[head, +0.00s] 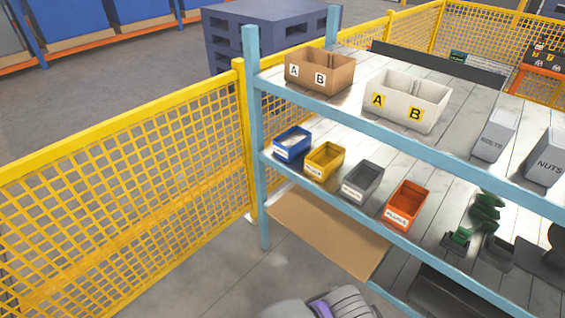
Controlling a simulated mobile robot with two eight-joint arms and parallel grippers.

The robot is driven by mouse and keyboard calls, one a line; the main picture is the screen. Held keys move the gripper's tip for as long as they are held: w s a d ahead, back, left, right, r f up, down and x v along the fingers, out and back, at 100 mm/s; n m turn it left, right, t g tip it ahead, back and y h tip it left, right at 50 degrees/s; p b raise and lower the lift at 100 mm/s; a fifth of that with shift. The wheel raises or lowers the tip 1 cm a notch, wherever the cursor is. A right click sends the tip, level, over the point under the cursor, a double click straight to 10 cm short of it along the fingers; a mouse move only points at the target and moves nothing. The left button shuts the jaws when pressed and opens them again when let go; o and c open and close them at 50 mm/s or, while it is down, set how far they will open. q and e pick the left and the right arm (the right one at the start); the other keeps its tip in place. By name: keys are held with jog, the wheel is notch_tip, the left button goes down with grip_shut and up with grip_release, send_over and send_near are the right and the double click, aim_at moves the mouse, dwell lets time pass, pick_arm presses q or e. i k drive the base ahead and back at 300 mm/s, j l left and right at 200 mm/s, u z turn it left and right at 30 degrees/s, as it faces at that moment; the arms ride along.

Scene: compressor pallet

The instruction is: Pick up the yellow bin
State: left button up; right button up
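The yellow bin (324,161) is a small open-topped box with a white label on its front. It sits upright on the middle shelf of the blue rack, near the front edge. A blue bin (292,143) stands to its left and a grey bin (362,181) to its right. The inside of the yellow bin is mostly shadowed, so I cannot tell what it holds.
An orange bin (407,204) and green parts (485,213) lie farther right on that shelf. The upper shelf beam (400,140) runs above the bins. Brown and white A/B boxes stand on the upper shelf. A yellow mesh fence (120,195) is left of the rack.

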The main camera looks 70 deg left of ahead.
aim_at(320, 164)
jog(key=j+u, duration=0.1)
jog(key=u, duration=1.9)
jog(key=i+j, duration=0.35)
jog(key=i, duration=0.2)
jog(key=i+j, duration=0.35)
jog(key=i, duration=0.15)
